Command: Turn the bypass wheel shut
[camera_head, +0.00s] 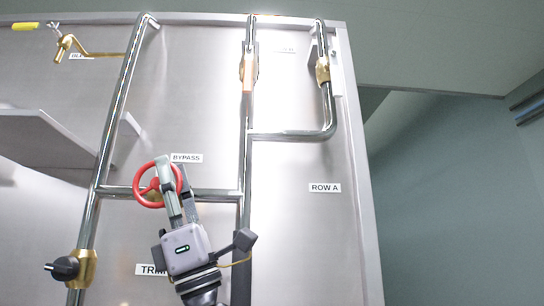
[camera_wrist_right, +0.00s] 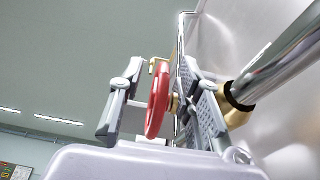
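The bypass wheel is a red handwheel (camera_head: 142,187) under the BYPASS label (camera_head: 187,158), on a horizontal steel pipe. My right gripper (camera_head: 174,170) is at the wheel's right side, its fingers pointing up and covering part of the rim. In the right wrist view the red wheel (camera_wrist_right: 157,100) stands edge-on between the two fingers of the right gripper (camera_wrist_right: 163,95). Gaps show on both sides of the rim, so the gripper is open around it. My left gripper is in neither view.
A tall steel pipe (camera_head: 115,110) runs left of the wheel and another (camera_head: 247,165) right of it. A brass valve with a black knob (camera_head: 68,268) sits lower left. A brass lever (camera_head: 90,53) is at upper left. The right side is free.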

